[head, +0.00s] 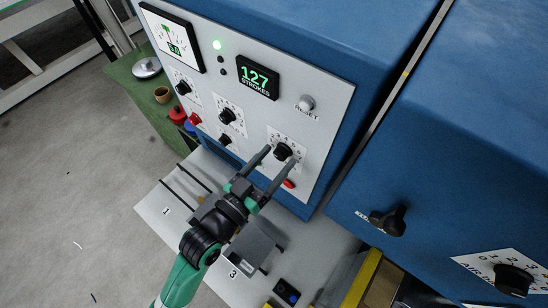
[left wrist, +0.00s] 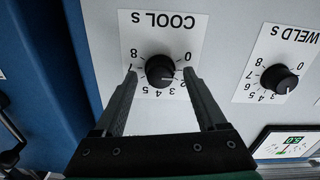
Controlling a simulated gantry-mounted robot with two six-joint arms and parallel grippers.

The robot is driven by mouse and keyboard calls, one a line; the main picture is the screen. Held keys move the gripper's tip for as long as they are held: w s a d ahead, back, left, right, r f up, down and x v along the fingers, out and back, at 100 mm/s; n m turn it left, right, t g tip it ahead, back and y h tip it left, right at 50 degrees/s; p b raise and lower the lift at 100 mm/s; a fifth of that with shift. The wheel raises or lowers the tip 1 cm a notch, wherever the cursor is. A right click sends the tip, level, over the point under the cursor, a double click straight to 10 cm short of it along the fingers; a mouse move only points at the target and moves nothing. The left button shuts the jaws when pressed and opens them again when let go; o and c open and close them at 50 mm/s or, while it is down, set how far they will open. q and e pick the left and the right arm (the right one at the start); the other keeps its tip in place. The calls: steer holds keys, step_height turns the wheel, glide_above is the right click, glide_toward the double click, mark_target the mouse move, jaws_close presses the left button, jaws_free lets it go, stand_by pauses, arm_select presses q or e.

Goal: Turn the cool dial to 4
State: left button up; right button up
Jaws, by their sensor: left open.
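The cool dial is a black round knob (left wrist: 159,71) on a white scale plate marked "COOL S", shown upside down in the left wrist view. Its pale pointer mark seems to face the low numbers, around 1 to 2; the exact reading is hard to tell. In the head view the dial (head: 283,151) is at the lower right of the grey panel. My left gripper (head: 281,156) is open, with one finger on each side of the knob. In the left wrist view the fingers (left wrist: 160,75) straddle it with visible gaps. My right gripper is not in view.
The weld dial (left wrist: 279,79) is beside the cool dial. A red button (head: 289,183) is just below the cool dial, and the reset button (head: 306,103) is above. The counter display (head: 258,78) reads 127. A grey shelf (head: 155,205) lies below the panel.

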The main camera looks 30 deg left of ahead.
arm_select(q)
jaws_close()
stand_by(0.3)
steer(key=shift+m, duration=0.5)
steer(key=m, duration=0.3)
steer(key=shift+m, duration=0.3)
steer(key=m+b, duration=0.1)
steer(key=m, duration=0.3)
steer(key=shift+m, duration=0.3)
steer(key=m, duration=0.4)
steer(key=shift+b, duration=0.35)
steer(key=shift+m, duration=2.3)
